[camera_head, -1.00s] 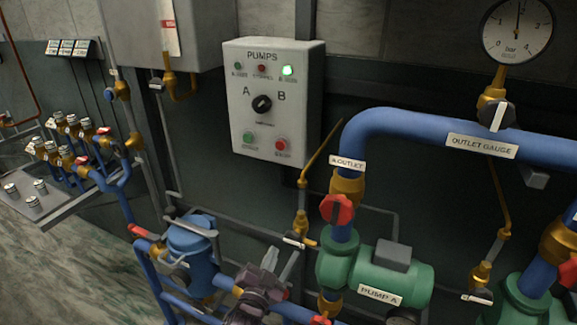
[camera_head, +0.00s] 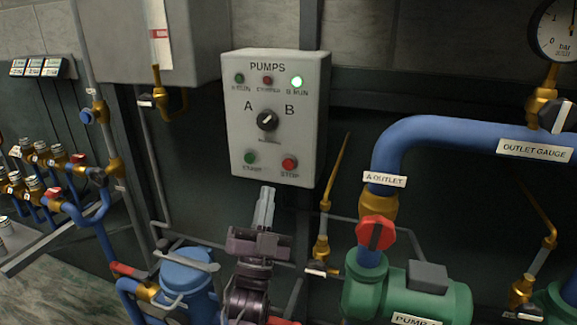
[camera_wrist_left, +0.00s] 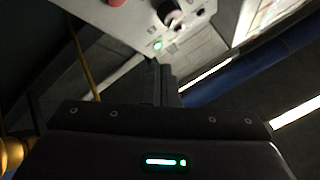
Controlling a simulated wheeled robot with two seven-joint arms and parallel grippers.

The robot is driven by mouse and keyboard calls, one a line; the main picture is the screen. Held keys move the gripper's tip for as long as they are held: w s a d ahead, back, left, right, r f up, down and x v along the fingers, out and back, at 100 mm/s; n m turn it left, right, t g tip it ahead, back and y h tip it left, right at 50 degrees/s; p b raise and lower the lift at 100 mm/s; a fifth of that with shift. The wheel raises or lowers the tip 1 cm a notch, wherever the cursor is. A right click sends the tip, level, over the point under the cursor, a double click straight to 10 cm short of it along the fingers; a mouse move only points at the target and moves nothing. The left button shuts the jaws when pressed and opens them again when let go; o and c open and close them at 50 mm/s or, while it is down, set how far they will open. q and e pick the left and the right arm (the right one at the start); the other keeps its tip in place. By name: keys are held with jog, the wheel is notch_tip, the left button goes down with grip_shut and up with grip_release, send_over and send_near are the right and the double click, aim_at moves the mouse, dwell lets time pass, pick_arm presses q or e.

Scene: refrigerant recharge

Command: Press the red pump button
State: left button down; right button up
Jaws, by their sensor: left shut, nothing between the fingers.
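The red stop button (camera_head: 289,163) sits at the lower right of the grey PUMPS panel (camera_head: 318,110) in the head view. A green start button (camera_head: 250,157) is to its left, and a black A/B selector knob (camera_head: 267,120) is above. The green B RUN lamp (camera_head: 297,81) is lit. My left gripper (camera_head: 266,192) is shut and empty, pointing up just below the panel's lower edge, apart from the red button. In the left wrist view, the red button (camera_wrist_left: 116,2) is cut by the top edge, with the green button (camera_wrist_left: 158,44) and knob (camera_wrist_left: 169,13) nearby. My right gripper is not in view.
Right of my left gripper are a thin brass valve line (camera_head: 322,235), a red-handled valve (camera_head: 376,233) and the green pump A (camera_head: 440,295). A blue filter body (camera_head: 188,280) stands to the left. Space directly before the panel is clear.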

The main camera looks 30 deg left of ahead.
aim_at(289, 164)
pick_arm(q)
jog(key=w, duration=0.3)
jog(key=w+a+b, duration=0.1)
jog(key=w, duration=0.1)
jog(key=w+a+b, duration=0.1)
jog(key=w, duration=0.2)
jog(key=shift+w+a, duration=0.1)
jog(key=shift+w, duration=0.25)
dwell(0.4)
dwell(1.2)
jog(key=shift+w, duration=0.1)
jog(key=shift+w+a, duration=0.1)
jog(key=shift+w, duration=0.2)
